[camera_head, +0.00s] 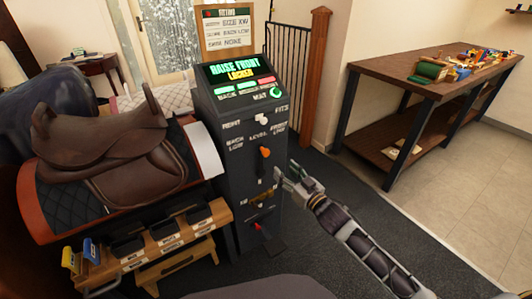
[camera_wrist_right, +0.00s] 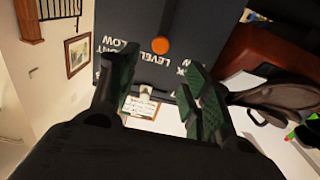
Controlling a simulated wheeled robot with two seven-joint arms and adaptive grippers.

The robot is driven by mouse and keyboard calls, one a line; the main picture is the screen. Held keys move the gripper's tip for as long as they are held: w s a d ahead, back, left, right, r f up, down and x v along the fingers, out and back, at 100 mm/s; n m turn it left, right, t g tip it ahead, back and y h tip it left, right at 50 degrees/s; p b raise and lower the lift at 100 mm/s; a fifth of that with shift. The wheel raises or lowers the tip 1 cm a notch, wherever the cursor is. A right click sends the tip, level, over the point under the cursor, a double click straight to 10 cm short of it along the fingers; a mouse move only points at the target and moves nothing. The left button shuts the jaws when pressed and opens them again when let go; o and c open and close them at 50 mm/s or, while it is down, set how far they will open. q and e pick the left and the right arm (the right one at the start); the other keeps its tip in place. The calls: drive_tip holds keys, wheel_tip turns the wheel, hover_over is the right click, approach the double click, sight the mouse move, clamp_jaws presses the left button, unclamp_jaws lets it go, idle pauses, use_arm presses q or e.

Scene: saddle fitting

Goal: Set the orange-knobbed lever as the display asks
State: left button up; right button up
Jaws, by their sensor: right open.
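The black console (camera_head: 240,165) stands at the centre. Its display (camera_head: 240,71) reads "RAISE FRONT" in green and "LOCKED" in yellow. The orange-knobbed lever (camera_head: 265,153) is on the console's front, with its knob below the word LEVEL, between BACK LOW and FRONT LOW. In the right wrist view the orange knob (camera_wrist_right: 161,46) shows beyond the fingers. My right gripper (camera_head: 281,178) is open and empty, just below and right of the knob, apart from it. The wrist view shows nothing between its fingers (camera_wrist_right: 160,78). I cannot make out my left gripper.
A white knob (camera_head: 262,118) sits above the lever. A brown saddle (camera_head: 105,145) rests on a stand at left, above a wooden rack (camera_head: 165,250) with black bins. A notice board (camera_head: 227,30) stands behind the console. A workbench (camera_head: 420,72) is at right; the floor before it is clear.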

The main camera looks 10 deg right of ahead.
sight(267, 153)
drive_tip(key=shift+b+x, duration=0.6)
drive_tip(key=shift+x, duration=4.15)
drive_tip(key=shift+b+x, duration=0.4)
drive_tip(key=shift+x, duration=0.75)
use_arm(q)
drive_tip(key=shift+w+d+r+t, duration=0.15)
drive_tip(key=shift+w+d+r, duration=0.1)
drive_tip(key=shift+r, duration=0.5)
drive_tip(key=shift+w+d+r+t, duration=0.1)
drive_tip(key=shift+w+r+t, duration=0.1)
drive_tip(key=shift+r, duration=0.55)
use_arm(e)
drive_tip(key=shift+x, duration=0.8)
clamp_jaws()
